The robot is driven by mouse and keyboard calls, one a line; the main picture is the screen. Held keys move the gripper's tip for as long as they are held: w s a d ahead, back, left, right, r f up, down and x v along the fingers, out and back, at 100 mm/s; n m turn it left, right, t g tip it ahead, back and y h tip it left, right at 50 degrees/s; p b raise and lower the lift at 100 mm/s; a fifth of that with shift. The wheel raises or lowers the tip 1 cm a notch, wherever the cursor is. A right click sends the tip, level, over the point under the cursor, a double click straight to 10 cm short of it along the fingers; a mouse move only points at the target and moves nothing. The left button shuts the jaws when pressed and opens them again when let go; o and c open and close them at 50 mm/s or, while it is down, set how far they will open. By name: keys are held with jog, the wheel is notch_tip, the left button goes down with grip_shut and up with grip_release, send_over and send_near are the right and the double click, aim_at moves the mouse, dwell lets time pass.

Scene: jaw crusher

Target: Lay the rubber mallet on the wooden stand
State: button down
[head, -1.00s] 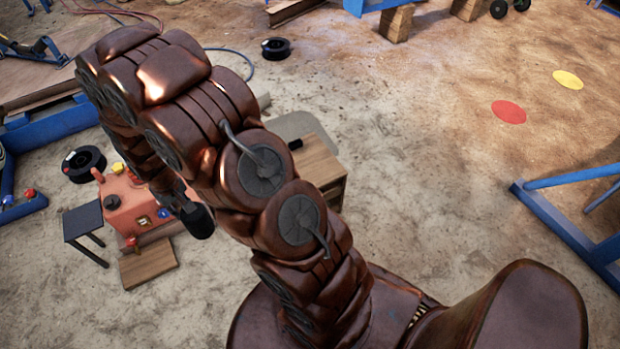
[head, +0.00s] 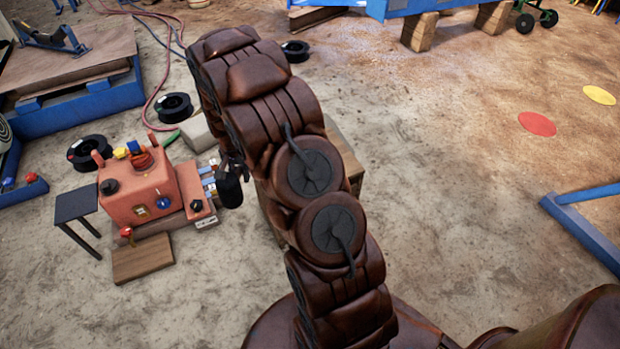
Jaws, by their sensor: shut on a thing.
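My gripper (head: 232,168) shows only in part, as dark fingers at the left edge of my arm. It is shut on the rubber mallet (head: 230,192), whose black head hangs below the fingers; its handle is not clearly visible. The mallet appears in front of the right side of the orange machine; its height above the floor is hard to tell. The wooden stand (head: 346,157) is mostly hidden behind my arm. Part of its top shows to the arm's right.
The orange machine (head: 137,192) stands on the left, with a dark small table (head: 76,205) and a wooden board (head: 142,258) beside it. Black spools (head: 88,152) and hoses lie behind. A blue frame (head: 585,225) is at the right. Floor between is clear.

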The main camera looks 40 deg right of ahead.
jog(key=d+f+m+b, duration=0.3)
jog(key=d+f+b, duration=0.1)
jog(key=d+f+m+b, duration=0.3)
jog(key=f+b, duration=0.2)
jog(key=d+f+m+b, duration=0.3)
jog(key=d+f+b, duration=0.1)
jog(key=shift+w+d+f+m, duration=0.2)
jog(key=shift+d+f+m, duration=0.1)
jog(key=shift+f, duration=0.1)
jog(key=shift+d+f+m+b, duration=0.3)
jog(key=shift+d+m+b, duration=0.1)
jog(key=shift+b, duration=0.2)
jog(key=d+b, duration=0.1)
jog(key=d, duration=0.4)
jog(key=d+f+b, duration=0.1)
jog(key=d, duration=0.4)
jog(key=d+b, duration=0.1)
jog(key=d, duration=0.4)
jog(key=shift+s+d+f, duration=0.2)
jog(key=shift+d+f, duration=0.05)
jog(key=shift+d, duration=0.1)
jog(key=shift+d+f+b, duration=0.2)
jog(key=shift+b, duration=0.15)
jog(key=shift+f+b, duration=0.6)
jog(key=shift+f, duration=0.95)
jog(key=c, duration=1)
grip_release()
jog(key=shift+f, duration=0.1)
